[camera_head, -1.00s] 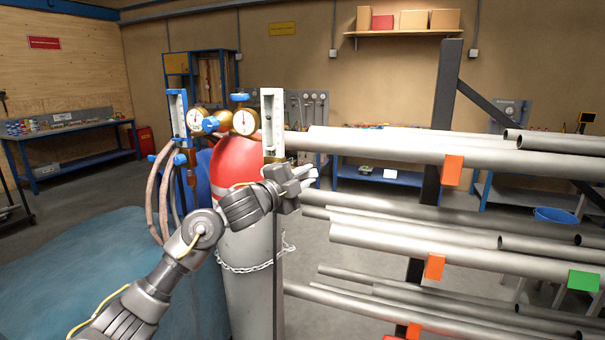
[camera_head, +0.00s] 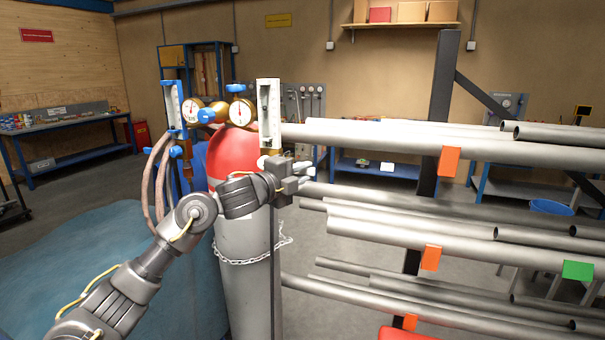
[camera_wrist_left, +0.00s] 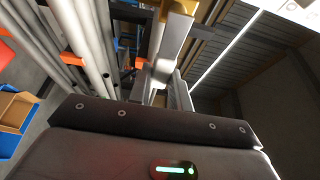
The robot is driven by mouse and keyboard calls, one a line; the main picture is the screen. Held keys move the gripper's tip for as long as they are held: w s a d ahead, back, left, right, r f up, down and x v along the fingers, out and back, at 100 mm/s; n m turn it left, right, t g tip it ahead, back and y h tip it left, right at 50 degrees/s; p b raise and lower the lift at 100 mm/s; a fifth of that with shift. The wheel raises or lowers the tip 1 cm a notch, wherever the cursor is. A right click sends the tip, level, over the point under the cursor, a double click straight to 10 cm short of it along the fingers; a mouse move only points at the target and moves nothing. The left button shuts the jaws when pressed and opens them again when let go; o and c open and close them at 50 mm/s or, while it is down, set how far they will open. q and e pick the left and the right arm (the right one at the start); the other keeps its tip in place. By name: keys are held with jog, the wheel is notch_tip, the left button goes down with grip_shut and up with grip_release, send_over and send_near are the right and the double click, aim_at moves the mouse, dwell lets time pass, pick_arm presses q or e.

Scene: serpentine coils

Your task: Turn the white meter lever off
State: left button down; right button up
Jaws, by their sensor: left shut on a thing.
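The white meter (camera_head: 264,112) is an upright tube in a pale frame, to the right of the gold gauges and the red-topped gas cylinder (camera_head: 232,148). My left gripper (camera_head: 304,176) is just below it, shut on the white meter lever, which the gripper mostly hides in the head view. In the left wrist view, the pale meter body (camera_wrist_left: 176,35) rises beyond my left gripper (camera_wrist_left: 163,92). The lever's exact angle cannot be told. A second meter with a blue frame (camera_head: 172,106) stands to the left. My right gripper is not in view.
A rack of grey pipes (camera_head: 400,148) with orange and green tags lies close to the right of my left gripper. A chain (camera_head: 250,260) circles the cylinder. Hoses (camera_head: 152,190) hang at the left. Blue workbenches (camera_head: 65,145) stand farther back.

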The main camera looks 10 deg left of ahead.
pick_arm(q)
jog(key=c, duration=1.3)
grip_release()
jog(key=shift+f, duration=0.1)
jog(key=shift+b+v, duration=1.65)
jog(key=shift+v, duration=3.75)
